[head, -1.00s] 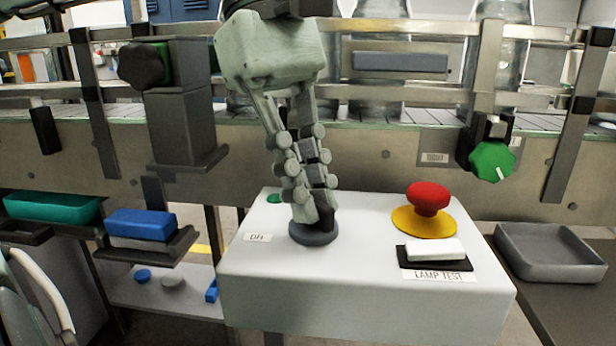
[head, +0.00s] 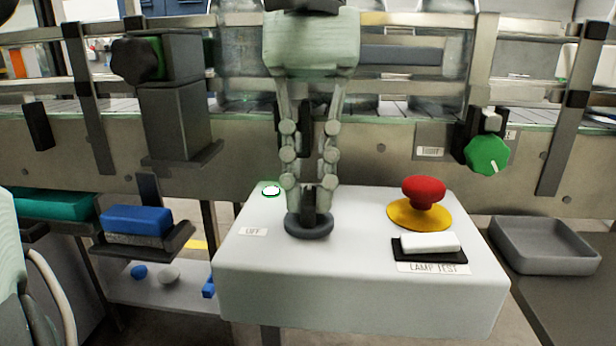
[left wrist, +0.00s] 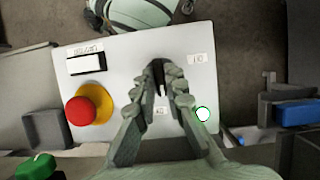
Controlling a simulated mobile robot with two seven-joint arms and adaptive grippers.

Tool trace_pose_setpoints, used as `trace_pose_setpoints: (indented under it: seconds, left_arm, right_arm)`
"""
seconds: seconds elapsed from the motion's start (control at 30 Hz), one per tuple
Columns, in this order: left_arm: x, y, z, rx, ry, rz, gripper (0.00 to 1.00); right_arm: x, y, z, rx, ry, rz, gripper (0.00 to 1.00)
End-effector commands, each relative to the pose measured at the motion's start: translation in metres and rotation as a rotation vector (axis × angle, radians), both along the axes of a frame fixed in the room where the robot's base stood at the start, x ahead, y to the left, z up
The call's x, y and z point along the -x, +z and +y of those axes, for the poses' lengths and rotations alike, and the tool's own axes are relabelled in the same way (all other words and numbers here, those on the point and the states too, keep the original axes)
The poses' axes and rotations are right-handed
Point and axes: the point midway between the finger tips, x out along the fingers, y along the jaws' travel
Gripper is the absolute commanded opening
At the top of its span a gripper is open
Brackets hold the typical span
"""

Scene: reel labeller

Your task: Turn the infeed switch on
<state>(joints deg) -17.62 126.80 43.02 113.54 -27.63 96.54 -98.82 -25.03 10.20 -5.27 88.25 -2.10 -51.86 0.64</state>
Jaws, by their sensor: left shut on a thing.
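The infeed switch is a black rotary knob on a dark round base (head: 309,228), on top of a white control box (head: 360,295). My left gripper (head: 309,203) comes down from above with its fingers on both sides of the knob, shut on it. The fingers hide much of the knob; its dark handle also shows between them in the left wrist view (left wrist: 159,80). A label reading OFF (head: 252,232) lies left of the switch. A small lamp (head: 271,190) behind and left of the switch glows white with a green rim. My right gripper is not in view.
On the box, a red mushroom button (head: 424,191) on a yellow disc and a white LAMP TEST rocker (head: 430,243) stand right of the gripper. The conveyor with rails and a green knob (head: 487,155) runs behind. A grey tray (head: 544,245) lies at right.

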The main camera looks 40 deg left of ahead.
Motion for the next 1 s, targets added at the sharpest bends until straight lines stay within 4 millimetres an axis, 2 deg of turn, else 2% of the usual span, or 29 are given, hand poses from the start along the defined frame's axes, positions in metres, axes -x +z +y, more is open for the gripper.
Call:
trace_pose_setpoints:
  seconds: [0.3,0.73,0.77,0.9,1.0]
  left_arm:
    - [-0.0008,0.0007,-0.0006,0.0,-0.076,-0.002,0.0]
    - [-0.0007,0.0009,-0.0005,0.0,-0.084,-0.004,0.0]
    - [-0.0007,0.0008,-0.0005,0.0,-0.084,-0.004,0.15]
    - [-0.0006,0.0006,-0.0004,0.0,-0.083,-0.003,0.32]
    - [-0.0005,0.0005,-0.0004,0.0,-0.082,-0.002,0.32]
  right_arm:
    - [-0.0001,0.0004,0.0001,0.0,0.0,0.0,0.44]
    - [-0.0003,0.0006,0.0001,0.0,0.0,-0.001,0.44]
    - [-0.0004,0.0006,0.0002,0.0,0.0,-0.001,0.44]
    - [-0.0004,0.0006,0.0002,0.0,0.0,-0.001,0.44]
    - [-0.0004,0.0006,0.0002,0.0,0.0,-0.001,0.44]
